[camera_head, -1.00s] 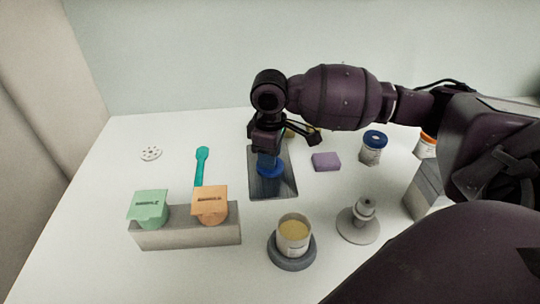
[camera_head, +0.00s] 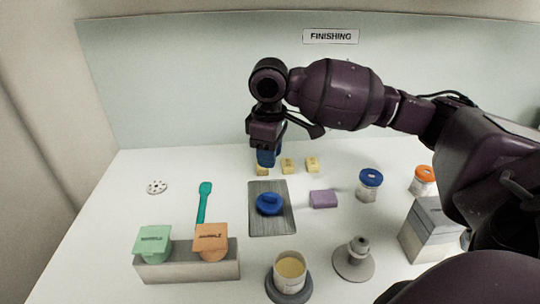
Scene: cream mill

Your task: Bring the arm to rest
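My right gripper (camera_head: 268,157) hangs from the dark purple arm that comes in from the right. Its fingers point down behind and above the grey board (camera_head: 285,225). A blue object shows between or at the fingers, and I cannot tell whether it is gripper or load, nor how far apart the fingers are. A blue round piece (camera_head: 269,204) lies on the board, apart from the gripper. My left gripper is not in view.
Yellow blocks (camera_head: 312,164) lie near the gripper. A teal spatula (camera_head: 204,203) and tub holder (camera_head: 187,265) are left.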

